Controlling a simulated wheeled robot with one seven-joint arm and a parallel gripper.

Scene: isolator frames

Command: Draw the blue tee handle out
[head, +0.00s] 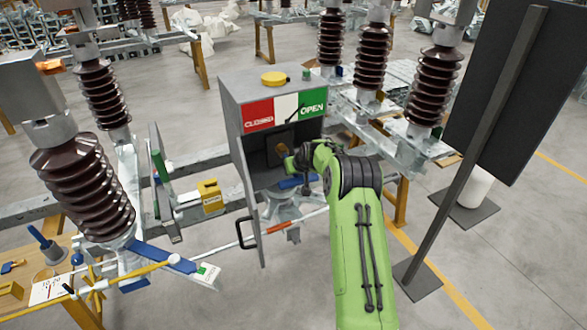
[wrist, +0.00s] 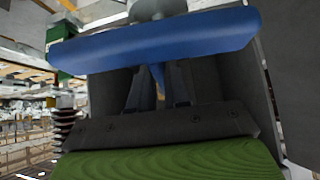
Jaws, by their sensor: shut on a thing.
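The blue tee handle (head: 298,182) is at the front of the open grey cabinet (head: 232,88), below its red, white and green CLOSED/OPEN label (head: 286,110). In the wrist view its wide blue crossbar (wrist: 155,40) spans the picture beyond my fingers, and its short stem runs down between them. My gripper (wrist: 158,88) is shut on the stem. In the head view my gripper (head: 292,165) is at the cabinet mouth, partly hidden by my green arm. Whether the stem is still seated in the cabinet cannot be told.
The cabinet door (head: 248,205) hangs open on the left, with a black pull (head: 243,233). Brown ribbed insulators (head: 80,190) stand on both sides. A dark panel on a post (head: 465,150) stands close to my arm's right. A yellow padlock-like block (head: 210,197) sits left of the door.

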